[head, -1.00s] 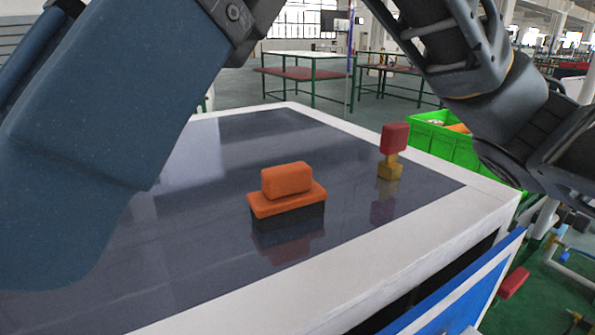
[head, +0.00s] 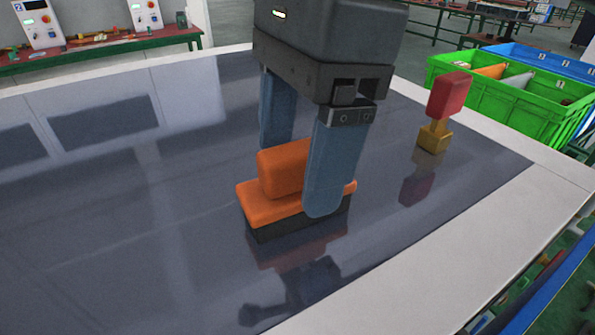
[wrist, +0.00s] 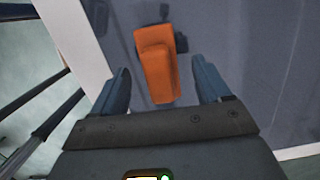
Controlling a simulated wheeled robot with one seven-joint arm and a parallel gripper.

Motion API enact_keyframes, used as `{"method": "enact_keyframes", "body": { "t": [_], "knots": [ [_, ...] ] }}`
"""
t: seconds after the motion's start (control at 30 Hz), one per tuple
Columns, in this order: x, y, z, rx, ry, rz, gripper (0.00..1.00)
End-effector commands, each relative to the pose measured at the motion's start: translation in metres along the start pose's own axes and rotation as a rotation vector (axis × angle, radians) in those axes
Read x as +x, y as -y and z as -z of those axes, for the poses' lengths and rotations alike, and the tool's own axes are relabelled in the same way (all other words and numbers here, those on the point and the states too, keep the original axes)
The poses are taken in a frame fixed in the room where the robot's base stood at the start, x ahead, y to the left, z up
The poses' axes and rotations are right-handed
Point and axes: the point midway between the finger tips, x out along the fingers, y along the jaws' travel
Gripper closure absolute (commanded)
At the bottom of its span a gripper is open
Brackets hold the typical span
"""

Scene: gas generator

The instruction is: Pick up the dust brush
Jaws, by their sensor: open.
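The dust brush (head: 282,172) has an orange handle block on an orange base with dark bristles below. It sits upright on the dark glossy tabletop (head: 120,240). My gripper (head: 297,180) points down over it in the head view, open, with one blue finger in front of the brush and the other behind. The front finger hides part of the brush's right side. In the wrist view the brush (wrist: 157,70) lies between and beyond the two fingers (wrist: 162,82), with gaps on both sides. I cannot tell whether a finger touches it.
A red block on a yellow base (head: 447,98) stands to the right on the same table. A green crate (head: 500,104) with items is behind it, beyond the white table edge (head: 450,265). The tabletop left of the brush is clear.

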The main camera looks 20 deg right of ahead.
Motion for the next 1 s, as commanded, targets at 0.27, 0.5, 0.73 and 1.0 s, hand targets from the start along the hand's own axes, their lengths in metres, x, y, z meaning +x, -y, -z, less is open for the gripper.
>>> {"method": "enact_keyframes", "body": {
  "t": [0.27,0.5,0.73,1.0],
  "knots": [
    [0.022,0.000,-0.001,-0.001,0.001,0.000,0.23],
    [0.022,0.000,-0.001,-0.001,0.001,0.000,0.30],
    [0.022,0.000,-0.001,-0.001,0.001,0.000,0.52],
    [0.021,0.000,-0.001,-0.001,0.001,0.000,0.78]
  ]
}}
